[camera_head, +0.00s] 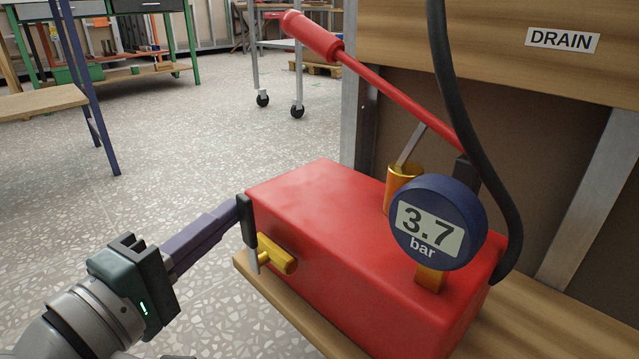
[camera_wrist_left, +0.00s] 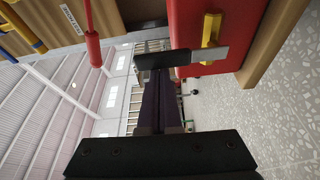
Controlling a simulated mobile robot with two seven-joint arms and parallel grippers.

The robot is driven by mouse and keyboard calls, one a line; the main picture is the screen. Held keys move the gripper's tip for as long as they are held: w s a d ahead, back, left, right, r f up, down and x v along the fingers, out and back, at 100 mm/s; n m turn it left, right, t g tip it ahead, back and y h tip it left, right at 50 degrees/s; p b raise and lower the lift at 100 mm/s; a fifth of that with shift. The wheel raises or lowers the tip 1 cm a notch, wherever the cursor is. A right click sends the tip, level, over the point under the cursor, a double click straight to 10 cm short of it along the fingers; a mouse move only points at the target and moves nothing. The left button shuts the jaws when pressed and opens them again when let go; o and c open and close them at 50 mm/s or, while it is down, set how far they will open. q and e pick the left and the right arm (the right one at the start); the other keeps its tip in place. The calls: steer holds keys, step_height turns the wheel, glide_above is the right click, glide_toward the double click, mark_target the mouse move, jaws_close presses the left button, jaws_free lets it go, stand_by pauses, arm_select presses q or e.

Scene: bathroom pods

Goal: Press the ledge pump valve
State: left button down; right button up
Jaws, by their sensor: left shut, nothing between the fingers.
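The red pump box (camera_head: 345,245) sits on a wooden ledge. On its near left side is a brass valve (camera_head: 278,256) with a flat metal lever ending in a black grip (camera_head: 246,220). The lever stands roughly upright. In the left wrist view the brass valve (camera_wrist_left: 211,30) and the black grip (camera_wrist_left: 163,60) show too. My left gripper (camera_head: 234,212) is shut and empty, its long purple fingers reaching the black grip. The fingertips (camera_wrist_left: 160,84) appear at or just short of it; I cannot tell whether they touch. My right gripper is not in view.
A blue round gauge (camera_head: 438,222) reads 3.7 bar. A red pump handle (camera_head: 312,36) rises to the upper left, and a black hose (camera_head: 450,90) hangs at the right. The wooden ledge (camera_head: 290,310) runs underneath. Open floor lies to the left.

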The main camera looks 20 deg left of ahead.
arm_select(q)
steer(key=shift+d+m, duration=0.2)
steer(key=shift+m, duration=0.2)
steer(key=shift+s+d+m+t, duration=0.3)
steer(key=shift+d+m+t, duration=0.25)
steer(key=shift+m, duration=0.55)
steer(key=d+m+h, duration=0.1)
steer(key=m, duration=0.1)
steer(key=s+d+f+m+t+h+b, duration=0.1)
steer(key=m, duration=0.2)
steer(key=d+m+h, duration=0.1)
steer(key=d+m, duration=0.1)
steer(key=m, duration=0.1)
steer(key=shift+s+f, duration=0.3)
steer(key=shift+f, duration=0.05)
steer(key=m+h+p, duration=0.3)
steer(key=m, duration=0.4)
glide_toward(258, 244)
steer(key=s+d+r, duration=0.3)
steer(key=s, duration=0.1)
steer(key=shift+s+t, duration=0.15)
steer(key=shift+t, duration=0.1)
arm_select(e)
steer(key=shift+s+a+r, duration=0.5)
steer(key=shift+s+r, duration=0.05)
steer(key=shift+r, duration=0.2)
